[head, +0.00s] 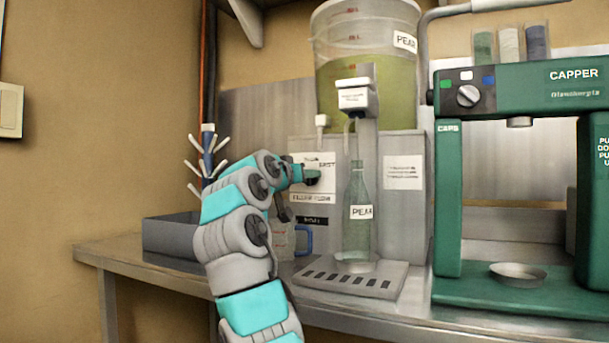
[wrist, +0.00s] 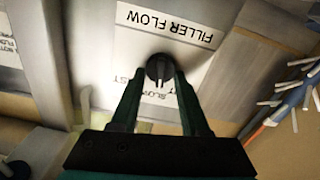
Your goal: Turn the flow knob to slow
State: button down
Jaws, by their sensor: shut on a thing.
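The flow knob (wrist: 158,66) is a small dark round knob on a white label plate (wrist: 205,62) that reads FILLER FLOW, upside down in the wrist view. The words SLOW and FAST are printed by the knob, partly covered by my fingers. My gripper (wrist: 159,75) is shut on the knob, one finger on each side of it. In the head view my gripper (head: 312,176) reaches the label plate (head: 318,161) on the filler's steel front, and the knob is hidden there. I cannot tell which mark the knob points to.
A bottle labelled PEAR (head: 357,225) stands under the filler spout (head: 356,98), right of my gripper. A jug with a blue handle (head: 288,240) and a grey bin (head: 170,235) are below. The green capper (head: 447,190) stands at the right.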

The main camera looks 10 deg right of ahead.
jog(key=shift+m, duration=0.8)
jog(key=shift+c, duration=2)
grip_release()
jog(key=b+v, duration=0.1)
jog(key=v, duration=0.6)
jog(key=shift+s+a, duration=0.2)
jog(key=shift+s, duration=0.1)
